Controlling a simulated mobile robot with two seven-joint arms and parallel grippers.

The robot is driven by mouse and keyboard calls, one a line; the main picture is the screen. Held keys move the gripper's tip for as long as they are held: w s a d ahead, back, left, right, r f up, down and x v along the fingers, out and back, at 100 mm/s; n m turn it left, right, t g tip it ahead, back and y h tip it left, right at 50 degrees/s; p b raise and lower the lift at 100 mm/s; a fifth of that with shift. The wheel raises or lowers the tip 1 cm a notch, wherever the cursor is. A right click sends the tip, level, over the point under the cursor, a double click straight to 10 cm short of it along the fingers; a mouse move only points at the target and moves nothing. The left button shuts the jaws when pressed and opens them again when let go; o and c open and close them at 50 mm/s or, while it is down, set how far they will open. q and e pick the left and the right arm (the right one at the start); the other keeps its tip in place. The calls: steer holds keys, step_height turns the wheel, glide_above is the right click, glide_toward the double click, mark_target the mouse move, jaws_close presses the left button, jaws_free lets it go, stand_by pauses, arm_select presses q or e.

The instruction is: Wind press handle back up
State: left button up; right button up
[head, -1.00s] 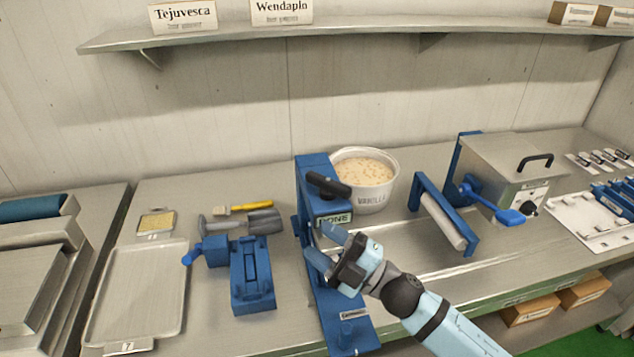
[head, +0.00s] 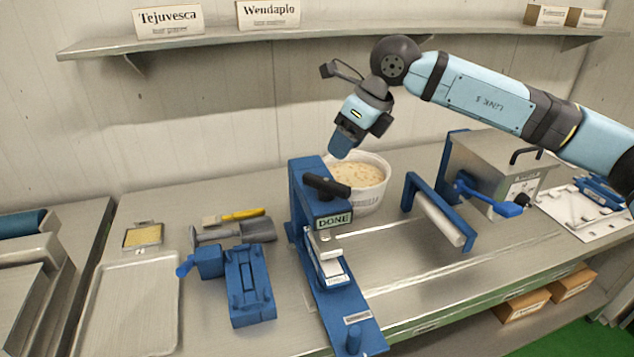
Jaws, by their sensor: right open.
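The blue press (head: 304,191) stands upright near the middle of the steel bench, with a "DONE" label on its front. Its black bar handle (head: 327,186) lies across the top. A small pale block with a label (head: 329,266) sits under the press head on the blue base. My right gripper (head: 342,146) hangs above and behind the press handle, apart from it, over the back rim of the white tub. It points downward and is open, with nothing seen between its fingers. My left gripper is out of view.
The white tub (head: 368,205) of nougat stands right behind the press. A blue roller frame (head: 440,215) and a steel box with a blue crank (head: 500,175) stand to the right. A blue jig (head: 247,285) and a tray (head: 130,310) lie left. A shelf (head: 330,38) runs above.

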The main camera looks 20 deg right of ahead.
mark_target(329, 180)
steer(key=shift+h, duration=0.6)
steer(key=p+x, duration=0.1)
steer(key=x, duration=0.3)
steer(key=w+d+x, duration=0.1)
steer(key=x, duration=0.3)
steer(key=w+p+x, duration=0.1)
steer(key=x, duration=0.3)
steer(key=shift+d+p, duration=0.3)
jaws_close()
